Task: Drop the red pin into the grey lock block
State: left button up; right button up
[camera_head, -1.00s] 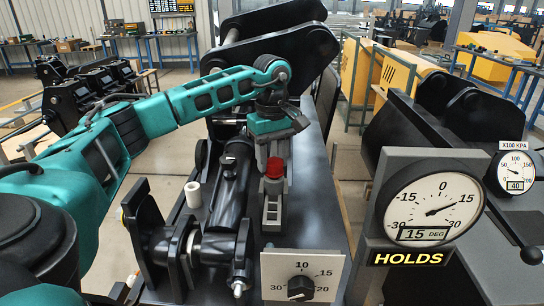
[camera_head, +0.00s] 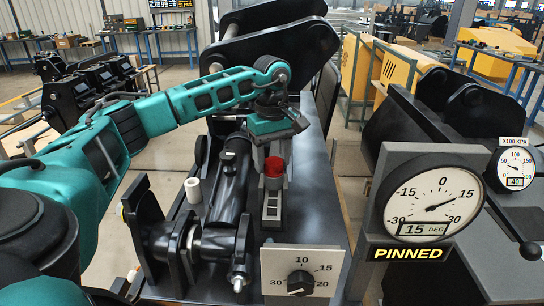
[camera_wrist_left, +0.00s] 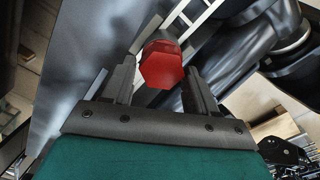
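The red pin (camera_head: 274,166) sits upright at the far end of the grey lock block (camera_head: 271,207), which lies on the dark bench beside the black cylinder. The pin's lower part is hidden. My left gripper (camera_head: 272,157) is above it, pointing down, with the pin's head at its fingertips. In the left wrist view the red hexagonal head (camera_wrist_left: 161,68) shows between the two spread fingers, with a gap on each side. My right gripper is in neither view.
A sign under the angle gauge (camera_head: 436,203) reads PINNED, and the gauge reads 15 DEG. A dial panel (camera_head: 276,264) stands in front of the block. A black cylinder (camera_head: 229,190) and a white peg (camera_head: 193,190) are to the left.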

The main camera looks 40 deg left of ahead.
pick_arm(q)
jog(key=shift+o, duration=1.3)
jog(key=shift+r, duration=0.1)
notch_tip(320, 180, up, 13)
jog(key=p, duration=0.1)
